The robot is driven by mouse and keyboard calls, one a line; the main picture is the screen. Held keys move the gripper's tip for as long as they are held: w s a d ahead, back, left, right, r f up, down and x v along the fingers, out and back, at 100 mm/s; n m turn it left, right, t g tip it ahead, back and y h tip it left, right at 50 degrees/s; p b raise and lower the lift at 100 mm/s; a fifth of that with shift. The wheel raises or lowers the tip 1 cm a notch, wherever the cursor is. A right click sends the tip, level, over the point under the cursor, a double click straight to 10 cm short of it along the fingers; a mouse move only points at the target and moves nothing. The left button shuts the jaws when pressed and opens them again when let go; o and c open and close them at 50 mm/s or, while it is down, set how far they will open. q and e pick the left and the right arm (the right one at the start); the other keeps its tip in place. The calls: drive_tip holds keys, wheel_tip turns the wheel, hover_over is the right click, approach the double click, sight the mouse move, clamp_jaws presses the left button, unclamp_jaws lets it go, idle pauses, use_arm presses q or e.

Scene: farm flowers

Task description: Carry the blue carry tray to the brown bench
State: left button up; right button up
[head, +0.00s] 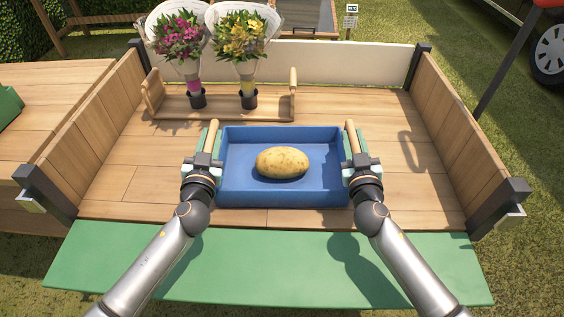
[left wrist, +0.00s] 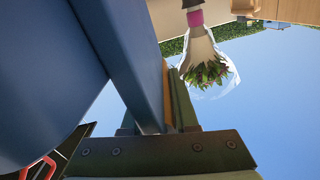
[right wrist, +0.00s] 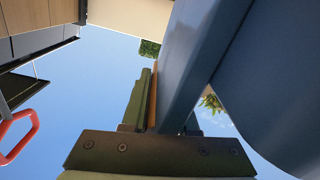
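The blue carry tray (head: 235,195) is over the middle of a wooden cart bed, with a potato (head: 282,162) inside. I cannot tell whether its base touches the boards. Upright tan handles stand at its left and right sides. My left gripper (head: 205,160) is at the left handle and my right gripper (head: 361,160) at the right handle. The wrist views show blue tray parts (left wrist: 125,60) (right wrist: 190,60) close against the fingers; both grippers look shut on the tray's sides. A brown plank surface (head: 55,80) lies left of the cart; I cannot tell whether it is the bench.
Behind the tray, a wooden carrier (head: 222,112) holds a pink bouquet (head: 180,40) and a yellow bouquet (head: 240,38) in dark pots. Wooden side walls (head: 445,120) and a white back board (head: 345,63) bound the bed. A green panel (head: 270,270) lies at the front.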

use_arm(q)
clamp_jaws()
use_arm(e)
clamp_jaws()
idle(0.4)
use_arm(q)
drive_tip(key=shift+r, duration=0.2)
use_arm(e)
drive_tip(key=shift+r, duration=0.2)
